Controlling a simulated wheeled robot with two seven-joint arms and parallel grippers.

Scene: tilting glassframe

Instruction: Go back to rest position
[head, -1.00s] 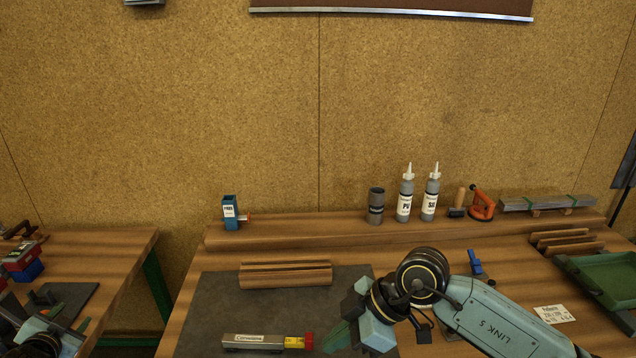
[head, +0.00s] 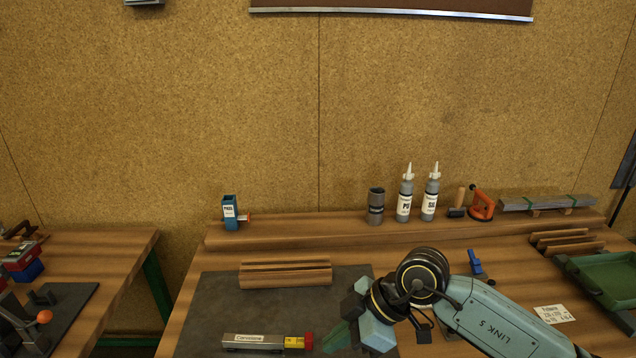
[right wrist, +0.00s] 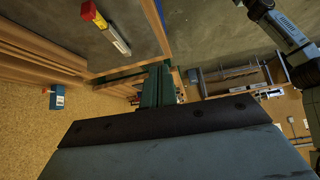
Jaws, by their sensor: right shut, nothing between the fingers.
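My right gripper (head: 338,338) is over the dark mat (head: 220,300) at the front of the bench, with its green fingers shut and nothing between them. In the right wrist view its fingers (right wrist: 156,85) also show together and empty. My left gripper is not in the head view. A teal-grey arm link, apparently of my left arm, shows at the top right of the right wrist view.
A labelled bar with a red-and-yellow end (head: 266,342) lies left of my right gripper. A grooved wooden piece (head: 286,274) lies behind it. Two bottles (head: 405,195) stand on the back ledge. A green tray (head: 608,278) is at right. A lever with an orange knob (head: 44,316) is at left.

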